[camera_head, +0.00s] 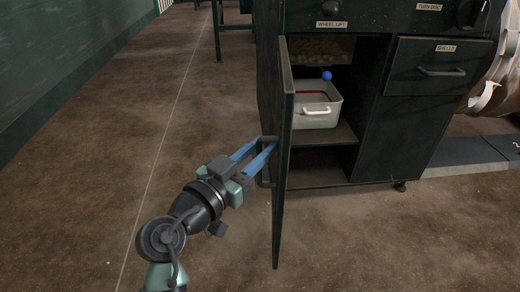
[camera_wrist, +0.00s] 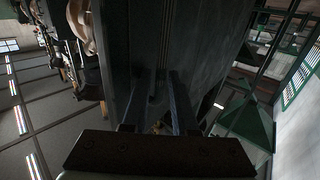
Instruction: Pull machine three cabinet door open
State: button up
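The dark green cabinet door (camera_head: 284,165) stands swung well open, seen nearly edge-on at the left of the cabinet (camera_head: 372,110). Its dark handle (camera_head: 266,182) is on the door's left-facing side. My gripper (camera_head: 266,150) reaches from the lower left, with its blue fingertips at the handle. In the wrist view my gripper (camera_wrist: 157,88) has its two fingers clearly apart, pointing at the dark door panel (camera_wrist: 205,45). Whether the fingers touch the handle is too dark to tell.
Inside the cabinet, a white bin (camera_head: 318,108) sits on the shelf, with a blue ball (camera_head: 327,75) above its back rim. A closed drawer (camera_head: 438,70) labelled "SHELLS" is at the right. The brown floor (camera_head: 90,190) left of the door is clear.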

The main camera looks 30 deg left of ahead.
jog(key=shift+s, duration=0.1)
jog(key=s+a+p, duration=0.1)
jog(key=s+p, duration=0.5)
jog(key=s, duration=0.6)
jog(key=shift+s+a, duration=0.35)
